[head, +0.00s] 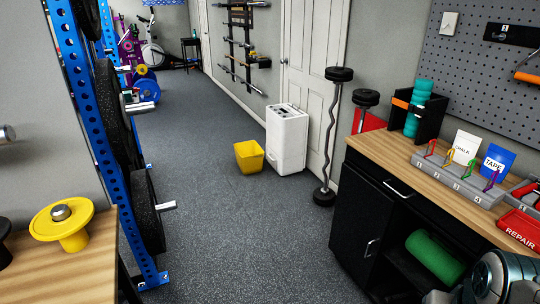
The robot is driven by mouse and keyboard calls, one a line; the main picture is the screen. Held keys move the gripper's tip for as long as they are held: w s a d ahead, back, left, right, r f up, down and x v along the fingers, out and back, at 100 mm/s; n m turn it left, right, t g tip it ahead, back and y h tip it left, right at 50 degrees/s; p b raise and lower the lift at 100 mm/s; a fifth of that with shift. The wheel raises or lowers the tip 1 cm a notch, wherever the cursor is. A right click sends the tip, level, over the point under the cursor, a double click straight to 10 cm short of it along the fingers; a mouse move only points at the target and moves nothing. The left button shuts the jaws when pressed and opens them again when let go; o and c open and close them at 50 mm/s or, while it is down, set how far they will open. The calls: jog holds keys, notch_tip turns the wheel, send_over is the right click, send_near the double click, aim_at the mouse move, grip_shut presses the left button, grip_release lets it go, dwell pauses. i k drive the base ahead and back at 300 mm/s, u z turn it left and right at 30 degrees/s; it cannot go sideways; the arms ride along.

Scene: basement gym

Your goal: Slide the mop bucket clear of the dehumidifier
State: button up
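The yellow mop bucket (249,157) stands upright on the dark floor, straight ahead and some way off. Its top looks open; its contents cannot be made out. The white dehumidifier (287,141) stands just right of the bucket, against the white door. The bucket is close to its left front side; whether they touch cannot be told. Part of my arm shows at the bottom right corner, far from both. My gripper is not in view.
A wooden-topped bench (402,167) with a black cabinet fills the right side. A blue rack (99,134) with black plates stands left. A curl bar (331,140) leans right of the dehumidifier. The floor (235,235) between rack and bench is clear, as is the floor left of the bucket.

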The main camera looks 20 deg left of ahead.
aim_at(249, 154)
jog(key=u, duration=1.45)
jog(key=i, duration=6.65)
jog(key=z, duration=1.45)
